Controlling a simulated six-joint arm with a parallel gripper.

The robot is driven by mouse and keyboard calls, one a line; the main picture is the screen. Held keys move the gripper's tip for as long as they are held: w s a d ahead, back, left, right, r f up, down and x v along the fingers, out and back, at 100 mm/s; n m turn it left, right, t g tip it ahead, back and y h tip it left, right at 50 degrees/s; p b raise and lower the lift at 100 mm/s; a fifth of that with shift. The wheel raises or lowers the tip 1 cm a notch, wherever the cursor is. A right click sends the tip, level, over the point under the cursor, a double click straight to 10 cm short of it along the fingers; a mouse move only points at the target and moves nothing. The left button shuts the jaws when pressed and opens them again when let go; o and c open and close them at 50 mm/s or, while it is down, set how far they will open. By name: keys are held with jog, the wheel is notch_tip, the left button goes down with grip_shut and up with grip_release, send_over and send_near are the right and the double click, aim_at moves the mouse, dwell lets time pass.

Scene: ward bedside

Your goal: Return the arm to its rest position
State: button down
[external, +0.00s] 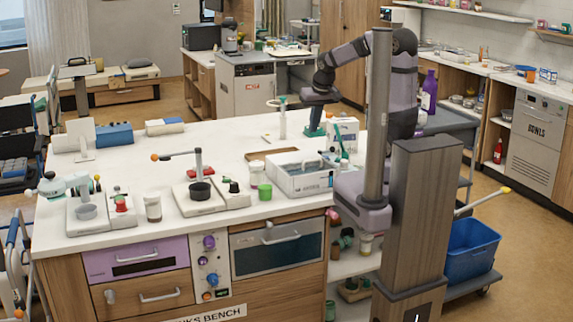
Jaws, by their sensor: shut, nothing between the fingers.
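My arm (345,52) rises from its base beside the right end of the white bench (230,140), bends at the top and reaches left. My gripper (317,112) hangs over the back right of the bench, pointing down. It is shut, and I see nothing held in it. A dark green thing (314,131) shows right below it; I cannot tell whether the two touch. A grey post in front hides part of my arm.
A white tray unit (302,178), a green cup (265,191), and a white box (343,132) stand near my arm. Instruments line the bench's front left. A wooden pillar (425,210) stands in front of my base. The bench's middle is mostly clear.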

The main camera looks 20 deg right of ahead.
jog(key=shift+s+r, duration=0.1)
jog(key=shift+r, duration=0.1)
jog(key=s+d+f+g, duration=0.4)
jog(key=s+d+f, duration=0.5)
jog(key=s+f, duration=0.4)
jog(key=shift+s, duration=0.35)
dwell(1.1)
